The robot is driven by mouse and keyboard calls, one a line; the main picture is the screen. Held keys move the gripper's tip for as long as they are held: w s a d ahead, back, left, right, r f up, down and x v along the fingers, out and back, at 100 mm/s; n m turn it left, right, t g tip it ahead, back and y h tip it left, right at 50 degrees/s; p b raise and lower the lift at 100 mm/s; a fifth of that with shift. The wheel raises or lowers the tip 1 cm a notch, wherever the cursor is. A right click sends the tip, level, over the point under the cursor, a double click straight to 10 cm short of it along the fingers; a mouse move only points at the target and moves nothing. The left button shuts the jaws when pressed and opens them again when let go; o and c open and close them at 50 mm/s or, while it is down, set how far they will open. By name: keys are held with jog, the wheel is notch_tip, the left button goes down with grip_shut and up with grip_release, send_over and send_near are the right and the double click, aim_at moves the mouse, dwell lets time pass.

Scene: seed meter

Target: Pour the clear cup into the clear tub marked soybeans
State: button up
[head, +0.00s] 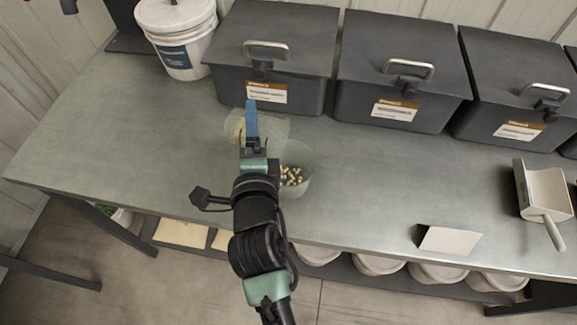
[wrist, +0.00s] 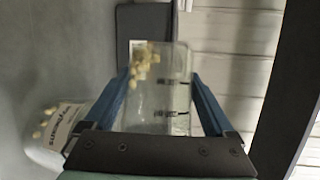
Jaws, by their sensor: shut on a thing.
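My gripper (head: 251,112) is shut on the clear cup (head: 272,127), with its blue fingers on either side of it in the wrist view (wrist: 160,80). The cup shows dark marks on its wall and looks tilted. Pale yellow beans (wrist: 145,62) are gathered toward one side of it. The clear tub (head: 301,160) stands on the bench just right of and nearer than the cup, with yellow and dark pieces visible inside. In the wrist view the tub (wrist: 50,150) is at the lower left, with a white label whose lettering appears reversed. My arm hides part of the tub.
Several dark lidded bins (head: 275,45) line the back of the bench (head: 150,150). A white bucket (head: 178,35) stands at the back left. A scoop (head: 543,195) and a blank folded card (head: 450,240) are at the right. The bench's left part is clear.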

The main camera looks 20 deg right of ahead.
jog(key=shift+s+d+r, duration=0.1)
jog(key=shift+r, duration=0.15)
jog(key=shift+m+t+b, duration=0.3)
jog(key=shift+b, duration=0.1)
jog(key=shift+s+d+r+m+t+b, duration=0.4)
jog(key=shift+m+b, duration=0.3)
jog(key=shift+b, duration=0.9)
jog(key=shift+s+d+r+m+t+b, duration=0.25)
jog(key=shift+m+t+b, duration=0.35)
jog(key=shift+b, duration=1)
jog(key=shift+w+a+r+p, duration=0.1)
jog(key=shift+r+p, duration=0.15)
jog(key=shift+p, duration=0.05)
jog(key=p, duration=0.2)
jog(key=shift+w+a+r+n+g+p, duration=0.2)
jog(key=shift+r+n+g+p, duration=0.1)
jog(key=shift+g+p, duration=0.1)
jog(key=shift+w+a+f+n+g+p, duration=0.25)
jog(key=shift+n+p, duration=0.25)
jog(key=shift+p, duration=0.65)
jog(key=shift+f+n+g+p, duration=0.25)
jog(key=shift+f+n+p, duration=0.05)
jog(key=shift+f+p, duration=0.05)
jog(key=shift+f, duration=0.4)
